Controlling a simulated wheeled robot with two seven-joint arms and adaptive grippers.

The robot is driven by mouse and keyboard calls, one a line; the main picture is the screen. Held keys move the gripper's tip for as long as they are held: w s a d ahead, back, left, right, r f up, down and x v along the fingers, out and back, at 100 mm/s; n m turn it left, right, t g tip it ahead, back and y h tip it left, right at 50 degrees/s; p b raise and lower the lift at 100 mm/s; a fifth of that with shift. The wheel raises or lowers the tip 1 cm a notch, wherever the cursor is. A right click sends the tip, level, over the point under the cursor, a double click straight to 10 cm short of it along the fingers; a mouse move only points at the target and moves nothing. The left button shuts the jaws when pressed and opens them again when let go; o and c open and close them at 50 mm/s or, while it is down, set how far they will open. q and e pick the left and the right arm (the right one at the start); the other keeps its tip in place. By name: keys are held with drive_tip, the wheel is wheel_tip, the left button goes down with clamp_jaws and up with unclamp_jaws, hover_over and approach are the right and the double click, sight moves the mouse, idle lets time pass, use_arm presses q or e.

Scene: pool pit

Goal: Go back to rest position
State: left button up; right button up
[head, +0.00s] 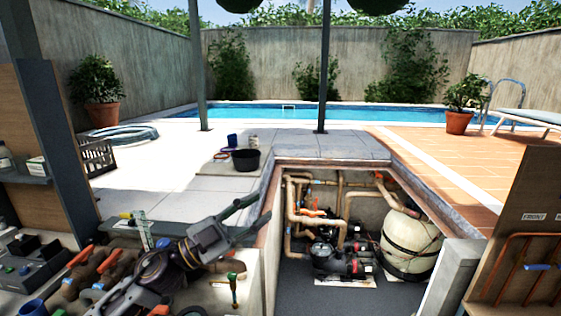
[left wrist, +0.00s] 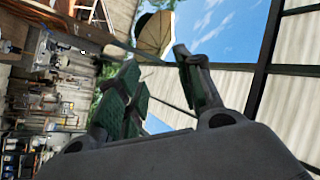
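My left gripper (head: 258,213) reaches up from the lower left in the head view, over the corner of the pit edge and the bench. In the left wrist view its two green-padded fingers (left wrist: 157,60) stand apart with nothing between them. My right gripper is in neither view.
A bench at lower left holds orange-handled valves (head: 82,258) and a control box (head: 30,268). The sunken pit holds pipes, a pump (head: 335,258) and a cream tank (head: 411,243). A black tub (head: 246,160) stands on paving behind. A wooden panel (head: 535,195) stands right.

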use_arm(q)
drive_tip(key=w+a+f+n+t+y, duration=0.2)
drive_tip(key=a+f+n+t+y, duration=0.3)
drive_tip(key=n+y, duration=0.4)
drive_tip(key=w+a+f+n+t+y, duration=0.3)
drive_tip(key=a+f+n+y, duration=0.5)
drive_tip(key=s+a+f+n+g+y, duration=0.2)
drive_tip(key=s+a+f+g+y, duration=0.15)
drive_tip(key=f, duration=0.65)
drive_tip(key=s+f+g, duration=1.2)
drive_tip(key=s+f, duration=0.5)
drive_tip(key=s, duration=0.5)
wheel_tip(320, 180, down, 38)
drive_tip(key=s+b, duration=0.2)
drive_tip(key=b, duration=0.3)
drive_tip(key=s+a+f+g+b, duration=0.1)
drive_tip(key=s+a+f+b, duration=0.1)
drive_tip(key=s+f, duration=0.9)
drive_tip(key=s+a+f+g+b, duration=0.1)
drive_tip(key=s+a+f+b, duration=0.2)
drive_tip(key=s+f, duration=0.8)
wheel_tip(320, 180, down, 3)
drive_tip(key=shift+a+f+m, duration=0.15)
drive_tip(key=shift+a+m, duration=0.25)
drive_tip(key=shift+a, duration=0.05)
